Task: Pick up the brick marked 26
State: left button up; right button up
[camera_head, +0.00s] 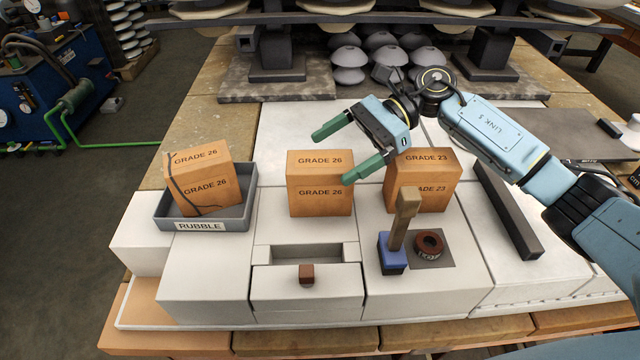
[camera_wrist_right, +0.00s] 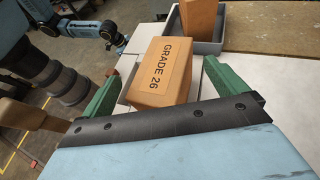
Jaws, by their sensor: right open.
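An intact orange brick marked GRADE 26 (camera_head: 319,198) stands upright in the middle of the white worktop. In the right wrist view its labelled top (camera_wrist_right: 165,62) faces up. A cracked brick marked GRADE 26 (camera_head: 200,190) sits tilted in a grey tray marked RUBBLE (camera_head: 200,226). A brick marked GRADE 23 (camera_head: 422,165) stands right of the middle one. My right gripper (camera_head: 333,157) is open and empty, above and to the right of the middle brick. In the wrist view that brick shows between the green fingers, apparently apart from them.
A blue-based tool with an upright wooden handle (camera_head: 405,215) and a dark ring (camera_head: 429,242) stand before the GRADE 23 brick. A dark bar (camera_head: 507,208) lies right. A white drawer with a brown knob (camera_head: 306,273) is in front. Grey insulators (camera_head: 347,62) stand behind.

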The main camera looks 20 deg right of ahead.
jog(key=shift+x, duration=0.85)
jog(key=shift+s, duration=0.1)
jog(key=c, duration=2)
